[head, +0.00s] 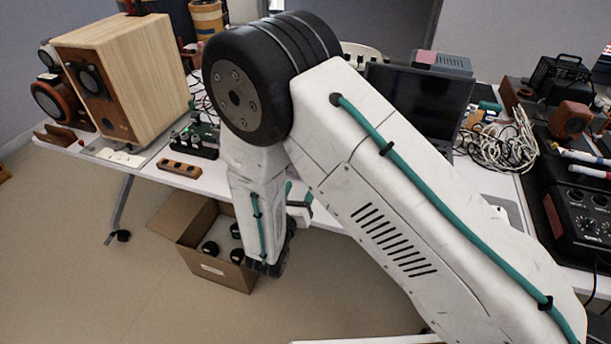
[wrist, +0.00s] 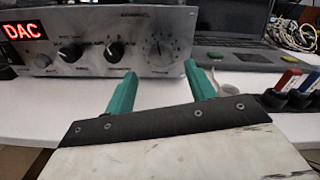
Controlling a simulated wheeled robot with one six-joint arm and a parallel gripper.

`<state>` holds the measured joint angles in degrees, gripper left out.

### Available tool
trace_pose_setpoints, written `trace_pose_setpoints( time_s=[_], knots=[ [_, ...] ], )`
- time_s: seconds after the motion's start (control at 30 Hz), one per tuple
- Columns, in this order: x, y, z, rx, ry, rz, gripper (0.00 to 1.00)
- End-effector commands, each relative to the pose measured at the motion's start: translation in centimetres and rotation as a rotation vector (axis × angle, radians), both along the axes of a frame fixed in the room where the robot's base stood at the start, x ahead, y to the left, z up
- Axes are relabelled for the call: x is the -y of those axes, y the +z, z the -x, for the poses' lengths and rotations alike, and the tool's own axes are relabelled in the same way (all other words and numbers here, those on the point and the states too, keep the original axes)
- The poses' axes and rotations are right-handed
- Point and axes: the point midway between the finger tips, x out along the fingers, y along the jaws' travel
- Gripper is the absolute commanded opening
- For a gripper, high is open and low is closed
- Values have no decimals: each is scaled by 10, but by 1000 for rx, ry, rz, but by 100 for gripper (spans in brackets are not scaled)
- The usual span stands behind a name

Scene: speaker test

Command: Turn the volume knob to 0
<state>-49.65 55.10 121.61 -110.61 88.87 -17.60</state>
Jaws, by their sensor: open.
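A silver amplifier (wrist: 95,20) with a red "DAC" display stands on the white table in the wrist view. A silver dial (wrist: 160,47) with scale marks around it sits on the right of its front panel and looks like the volume knob; its exact setting is too small to read. Two black knobs (wrist: 114,50) sit to its left. My gripper (wrist: 160,72) has two green fingers spread apart and empty. They point at the panel just below the dial, apparently short of it. In the head view my arm hides the amplifier and most of my gripper.
A laptop (wrist: 235,27) stands right of the amplifier. Red and blue capped items (wrist: 288,80) stand near the right finger. In the head view a wooden speaker (head: 130,75) stands at left, a cardboard box (head: 188,235) on the floor, and coiled white cables (head: 500,140) at right.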

Motion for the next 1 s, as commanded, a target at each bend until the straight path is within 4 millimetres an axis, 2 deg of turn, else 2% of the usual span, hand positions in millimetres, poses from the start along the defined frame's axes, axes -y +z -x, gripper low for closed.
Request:
trace_pose_setpoints(
  time_s=[0.1, 0.3, 0.47, 0.7, 0.73, 0.87, 0.9, 1.0],
  knots=[
    [9, 0, -20, 0, -6, -2, 55],
    [18, 0, -46, 0, -6, -2, 55],
    [22, 0, -55, 1, -5, -1, 55],
    [22, 1, -56, 0, -4, -1, 55],
    [22, 1, -56, 0, -4, -1, 50],
    [21, 1, -56, 0, -4, -1, 13],
    [21, 1, -56, 0, -4, -1, 10],
    [21, 1, -56, 0, -4, -1, 10]
  ],
)
